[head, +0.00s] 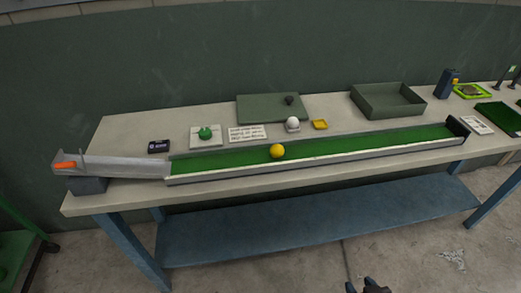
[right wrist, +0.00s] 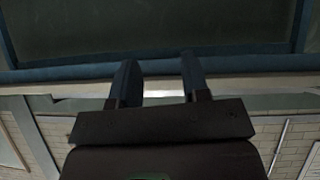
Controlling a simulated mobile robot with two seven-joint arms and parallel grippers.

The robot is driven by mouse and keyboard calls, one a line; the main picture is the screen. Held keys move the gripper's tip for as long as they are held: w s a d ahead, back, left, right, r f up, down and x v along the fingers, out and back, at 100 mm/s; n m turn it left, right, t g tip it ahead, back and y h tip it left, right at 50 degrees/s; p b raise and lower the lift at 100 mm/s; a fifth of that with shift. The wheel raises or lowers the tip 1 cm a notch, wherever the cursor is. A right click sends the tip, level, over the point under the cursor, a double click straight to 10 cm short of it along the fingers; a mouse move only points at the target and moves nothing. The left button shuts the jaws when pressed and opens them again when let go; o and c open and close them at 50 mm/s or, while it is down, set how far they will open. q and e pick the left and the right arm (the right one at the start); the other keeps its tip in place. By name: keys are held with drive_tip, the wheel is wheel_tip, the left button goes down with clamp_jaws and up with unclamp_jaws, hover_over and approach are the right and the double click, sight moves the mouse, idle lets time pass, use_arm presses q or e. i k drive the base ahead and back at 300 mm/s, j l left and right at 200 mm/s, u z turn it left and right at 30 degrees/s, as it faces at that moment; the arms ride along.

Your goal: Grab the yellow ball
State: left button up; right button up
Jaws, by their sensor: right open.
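The yellow ball (head: 277,151) rests on the green turf track (head: 350,146) on the table, near the middle of the track's length. My right gripper (head: 367,287) shows only at the bottom edge of the head view, low and in front of the table, well away from the ball. In the right wrist view its two fingers (right wrist: 158,82) are apart with nothing between them. The ball is not in the right wrist view. My left gripper is not in view.
The long table (head: 130,127) has a blue lower shelf (head: 320,228). A metal ramp (head: 125,166) with an orange piece (head: 64,165) joins the track's left end. Behind the track are a white ball (head: 292,122), a green piece (head: 205,132) and an open tray (head: 388,111).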

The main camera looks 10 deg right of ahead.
sight(277, 151)
drive_tip(key=i+j, duration=0.1)
drive_tip(key=j, duration=1.3)
drive_tip(key=i+z, duration=0.05)
